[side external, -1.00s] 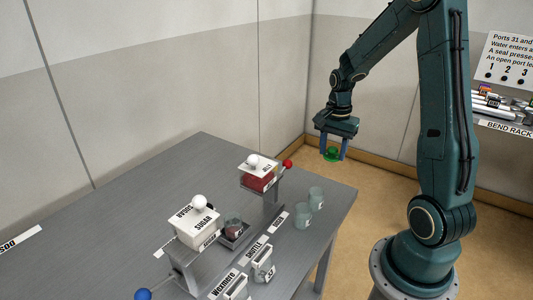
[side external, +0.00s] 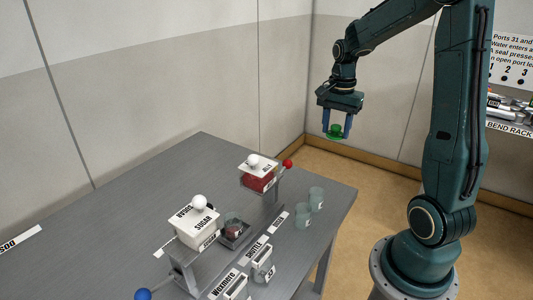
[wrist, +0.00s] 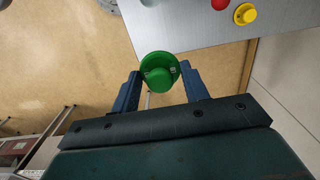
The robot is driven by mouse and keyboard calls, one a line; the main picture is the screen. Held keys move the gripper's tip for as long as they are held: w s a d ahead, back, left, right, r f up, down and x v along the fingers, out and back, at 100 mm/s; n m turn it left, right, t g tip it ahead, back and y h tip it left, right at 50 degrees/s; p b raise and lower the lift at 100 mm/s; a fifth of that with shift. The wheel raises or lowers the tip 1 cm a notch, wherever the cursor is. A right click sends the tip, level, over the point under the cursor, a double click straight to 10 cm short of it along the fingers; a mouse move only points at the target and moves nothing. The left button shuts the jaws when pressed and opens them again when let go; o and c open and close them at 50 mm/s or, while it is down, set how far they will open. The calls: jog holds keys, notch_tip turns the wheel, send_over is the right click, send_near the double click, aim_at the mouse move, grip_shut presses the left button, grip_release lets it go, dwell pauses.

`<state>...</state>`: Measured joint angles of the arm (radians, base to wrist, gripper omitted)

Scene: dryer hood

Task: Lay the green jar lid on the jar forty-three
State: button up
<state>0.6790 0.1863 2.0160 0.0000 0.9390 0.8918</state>
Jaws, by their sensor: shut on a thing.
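The green jar lid (side external: 335,131) is a small round disc with a knob, held between the blue fingers of my gripper (side external: 337,124). My gripper is shut on it, high in the air beyond the table's right end. The wrist view also shows the green jar lid (wrist: 160,72) between the fingertips of my gripper (wrist: 160,84). Two pale glass jars (side external: 303,221) and (side external: 316,199) stand near the table's right edge. A small dark-filled jar (side external: 232,225) sits in a holder mid-table. No number forty-three is readable on any jar.
The grey table (side external: 130,190) has a bare left and back area. Labelled holders (side external: 262,264) stand at the front.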

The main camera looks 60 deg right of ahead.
aim_at(336, 126)
jog(key=shift+r, duration=0.1)
jog(key=shift+r, duration=0.6)
notch_tip(336, 126, up, 4)
jog(key=shift+f, duration=0.2)
jog(key=w+a+n, duration=0.2)
jog(key=w+a, duration=0.1)
jog(key=a, duration=0.4)
jog(key=w+a+n, duration=0.2)
jog(key=w+a, duration=0.2)
jog(key=a, duration=0.3)
jog(key=w+a+n, duration=0.2)
jog(key=w+a, duration=0.2)
jog(key=a, duration=0.2)
jog(key=shift+w+a+n, duration=0.2)
jog(key=shift+a+n, duration=0.1)
jog(key=shift+a, duration=0.1)
jog(key=a+n, duration=0.2)
jog(key=a, duration=0.8)
jog(key=shift+n, duration=0.3)
jog(key=shift+w+a+f, duration=0.1)
jog(key=shift+w+f, duration=0.05)
jog(key=shift+f, duration=2.7)
jog(key=shift+w+a+f, duration=0.1)
jog(key=shift+w+f, duration=0.05)
jog(key=shift+f, duration=2.7)
jog(key=shift+f, duration=0.1)
